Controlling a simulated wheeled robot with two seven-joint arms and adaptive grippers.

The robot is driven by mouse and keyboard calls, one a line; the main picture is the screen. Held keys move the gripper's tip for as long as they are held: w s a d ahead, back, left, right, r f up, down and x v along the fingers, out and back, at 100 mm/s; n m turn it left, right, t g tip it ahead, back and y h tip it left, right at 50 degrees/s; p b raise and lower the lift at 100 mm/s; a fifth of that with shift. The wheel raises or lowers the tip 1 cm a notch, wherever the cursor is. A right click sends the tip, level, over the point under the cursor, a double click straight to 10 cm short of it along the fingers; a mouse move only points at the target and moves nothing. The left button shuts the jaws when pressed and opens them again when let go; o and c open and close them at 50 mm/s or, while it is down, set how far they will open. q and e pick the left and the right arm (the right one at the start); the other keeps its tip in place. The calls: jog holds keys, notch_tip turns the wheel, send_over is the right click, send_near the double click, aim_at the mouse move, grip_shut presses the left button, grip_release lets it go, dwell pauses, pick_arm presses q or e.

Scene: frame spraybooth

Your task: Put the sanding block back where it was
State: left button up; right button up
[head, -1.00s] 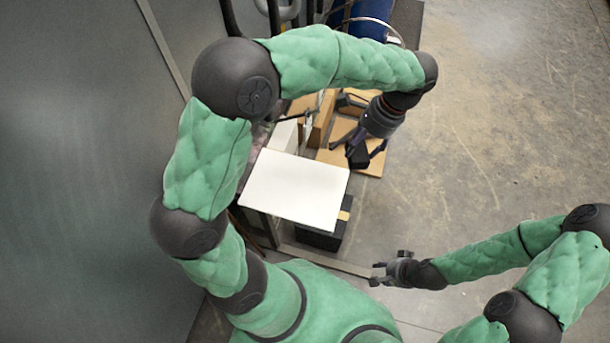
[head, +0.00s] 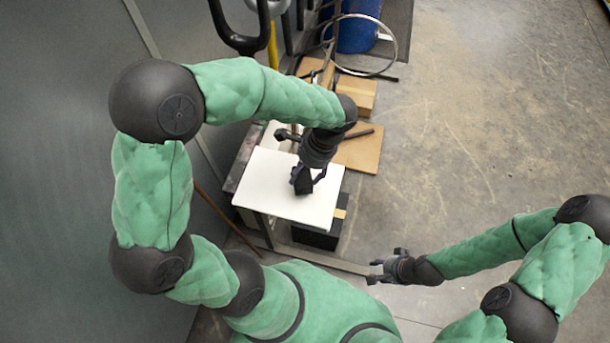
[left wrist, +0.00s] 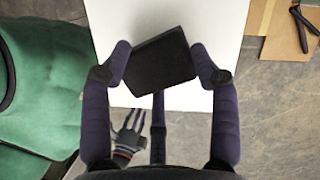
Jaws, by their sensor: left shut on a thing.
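The sanding block (left wrist: 159,62) is a black block between the fingers of my left gripper in the left wrist view. My left gripper (head: 305,181) is shut on it; the block (head: 303,183) shows dark in the head view. It is over the white board (head: 270,185), which also shows in the left wrist view (left wrist: 235,20). I cannot tell whether the block touches the board. My right gripper (head: 388,268) is away to the right of the board, above the floor, and appears empty; its fingers are too small to judge.
A brown panel (head: 362,150) with a dark bar lies beyond the board on the right. A black box (head: 318,236) stands below the board's near edge. A blue drum (head: 357,28) and a metal ring (head: 396,52) are at the back. The floor to the right is open.

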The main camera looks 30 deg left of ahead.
pick_arm(q)
notch_tip(320, 180, down, 3)
jog(key=shift+r, duration=0.1)
jog(key=o, duration=1)
jog(key=shift+r, duration=0.1)
jog(key=p+v, duration=0.1)
jog(key=v, duration=1.1)
jog(key=shift+p, duration=0.3)
